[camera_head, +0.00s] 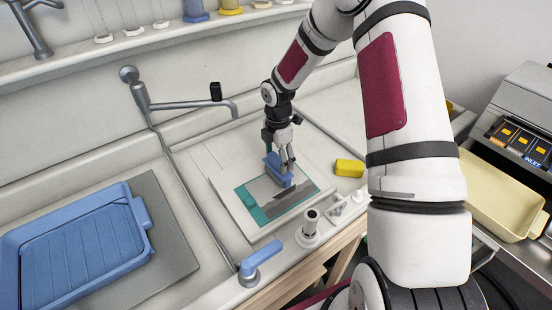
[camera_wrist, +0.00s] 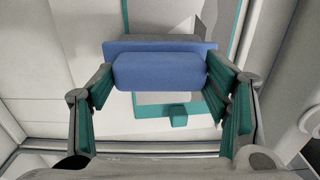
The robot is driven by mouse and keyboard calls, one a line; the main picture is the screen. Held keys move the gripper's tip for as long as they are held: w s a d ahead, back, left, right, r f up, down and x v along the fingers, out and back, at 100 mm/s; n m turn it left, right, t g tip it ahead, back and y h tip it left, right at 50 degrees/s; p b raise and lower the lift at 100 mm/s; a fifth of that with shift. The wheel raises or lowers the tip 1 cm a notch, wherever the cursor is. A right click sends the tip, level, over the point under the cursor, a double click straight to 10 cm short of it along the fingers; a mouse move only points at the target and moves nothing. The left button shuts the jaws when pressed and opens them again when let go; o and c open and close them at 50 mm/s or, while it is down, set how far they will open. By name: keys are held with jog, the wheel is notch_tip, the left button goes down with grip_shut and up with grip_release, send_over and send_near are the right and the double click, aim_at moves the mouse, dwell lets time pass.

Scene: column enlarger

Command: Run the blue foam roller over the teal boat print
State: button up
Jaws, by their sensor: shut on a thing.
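The boat print (camera_head: 268,209) has a teal border and dark grey shapes on a lighter grey field. It lies flat on a pale board on the counter. The blue foam roller (camera_head: 272,162) is at the print's far part; it also shows in the wrist view (camera_wrist: 160,70), lying across the picture. My gripper (camera_head: 285,167) is shut on the roller, one finger at each end in the wrist view. Part of the print is hidden behind the roller and fingers. I cannot tell whether the roller touches the print. A teal tab (camera_wrist: 179,116) sits on the border.
A yellow block (camera_head: 349,168) lies right of the board. A small upright grey cylinder (camera_head: 310,222) and a blue-handled lever (camera_head: 261,257) stand near the front edge. A swing-arm tap (camera_head: 190,104) is behind left. A blue ribbed tray (camera_head: 138,212) is left; a cream tray (camera_head: 500,205) is right.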

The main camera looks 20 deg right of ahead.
jog(key=shift+d, duration=0.15)
jog(key=d, duration=0.3)
jog(key=shift+w+d+r, duration=0.15)
jog(key=shift+w+d, duration=0.15)
jog(key=shift+w, duration=0.05)
dwell(0.4)
jog(key=shift+r, duration=0.1)
notch_tip(320, 180, up, 5)
jog(key=shift+f+p, duration=0.1)
jog(key=shift+p, duration=0.3)
dwell(0.5)
dwell(0.5)
